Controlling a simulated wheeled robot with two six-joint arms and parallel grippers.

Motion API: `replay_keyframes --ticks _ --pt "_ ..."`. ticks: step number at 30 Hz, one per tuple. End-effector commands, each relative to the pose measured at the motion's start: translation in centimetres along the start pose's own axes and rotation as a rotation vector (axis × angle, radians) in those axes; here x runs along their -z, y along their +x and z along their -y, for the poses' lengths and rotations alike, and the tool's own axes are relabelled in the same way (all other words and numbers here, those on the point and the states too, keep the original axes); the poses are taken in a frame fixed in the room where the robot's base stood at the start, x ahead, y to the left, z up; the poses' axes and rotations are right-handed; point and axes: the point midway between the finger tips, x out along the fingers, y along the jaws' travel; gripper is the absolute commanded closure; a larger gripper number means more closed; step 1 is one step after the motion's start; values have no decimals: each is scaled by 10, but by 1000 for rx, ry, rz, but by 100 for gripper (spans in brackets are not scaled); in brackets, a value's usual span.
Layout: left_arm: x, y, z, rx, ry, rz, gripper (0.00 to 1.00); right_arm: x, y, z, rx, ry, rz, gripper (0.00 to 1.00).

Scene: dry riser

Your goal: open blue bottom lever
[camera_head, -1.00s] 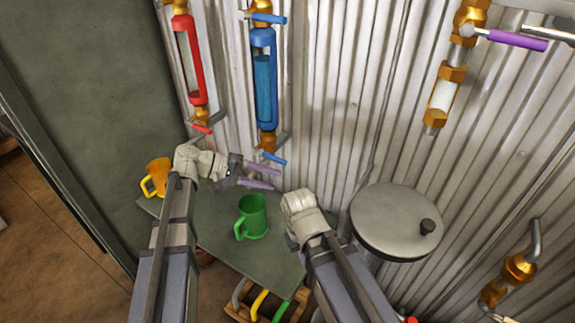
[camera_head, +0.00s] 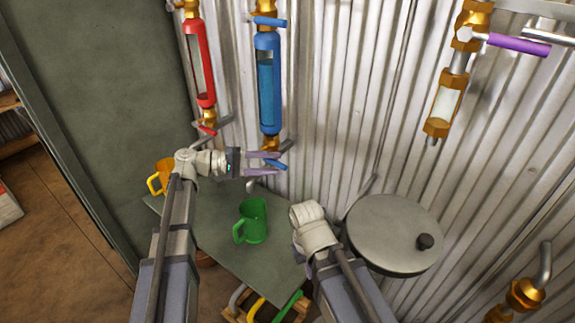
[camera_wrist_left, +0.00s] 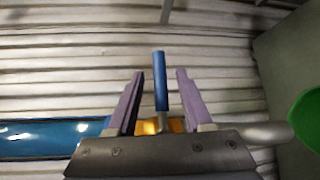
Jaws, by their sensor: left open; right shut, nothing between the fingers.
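The blue bottom lever (camera_head: 275,165) is a short blue handle at the foot of the blue sight-glass tube (camera_head: 270,85) on the corrugated wall. In the left wrist view the lever (camera_wrist_left: 160,80) stands between the two purple fingers of my left gripper (camera_wrist_left: 160,98), with a gap on both sides. My left gripper (camera_head: 263,164) is open around the lever in the head view.
A green mug (camera_head: 252,219) and an orange mug (camera_head: 161,176) stand on the dark table (camera_head: 217,220) below. A red tube (camera_head: 202,65) with a red lever (camera_head: 207,129) is left of the blue one.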

Motion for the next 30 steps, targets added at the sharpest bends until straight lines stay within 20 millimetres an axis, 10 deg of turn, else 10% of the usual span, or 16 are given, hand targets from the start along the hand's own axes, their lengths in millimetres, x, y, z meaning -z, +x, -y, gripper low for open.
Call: replay_keyframes --ticks 9,21,30 --pt "0 42 1 1 1 0 49 0 6 1 0 0 0 100" --pt "0 50 0 1 0 -1 49 0 7 1 0 0 0 100" --pt "0 50 0 1 0 -1 81 0 7 1 0 0 0 100"
